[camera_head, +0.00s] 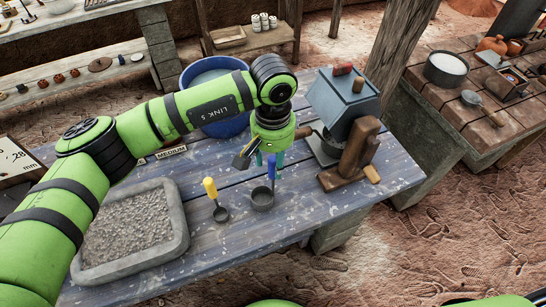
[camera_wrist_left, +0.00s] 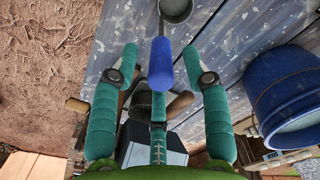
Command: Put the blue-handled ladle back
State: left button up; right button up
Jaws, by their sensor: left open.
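The blue-handled ladle (camera_head: 262,199) rests on the blue-grey plank table (camera_head: 315,215), its dark bowl down and its blue handle standing up. My left gripper (camera_head: 269,168) is above it, pointing down at the handle. In the left wrist view, the blue handle (camera_wrist_left: 160,65) lies between the teal fingers of my left gripper (camera_wrist_left: 161,52); the fingers are spread, with gaps on both sides. The ladle's bowl shows at the top edge there. A yellow-handled ladle (camera_head: 221,214) stands to the left. My right gripper is not in view.
A grey tray of gravel (camera_head: 130,228) lies left on the table. A blue bucket (camera_head: 224,122) stands behind my arm. A grey hopper machine (camera_head: 345,100) with wooden parts stands right of the gripper. A "MEDIUM" label (camera_head: 171,152) lies behind the tray. The front right tabletop is clear.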

pick_arm(q)
jog(key=shift+r, duration=0.25)
notch_tip(320, 180, up, 12)
jog(key=b, duration=0.4)
jog(key=shift+b, duration=0.35)
jog(key=shift+w+f, duration=0.1)
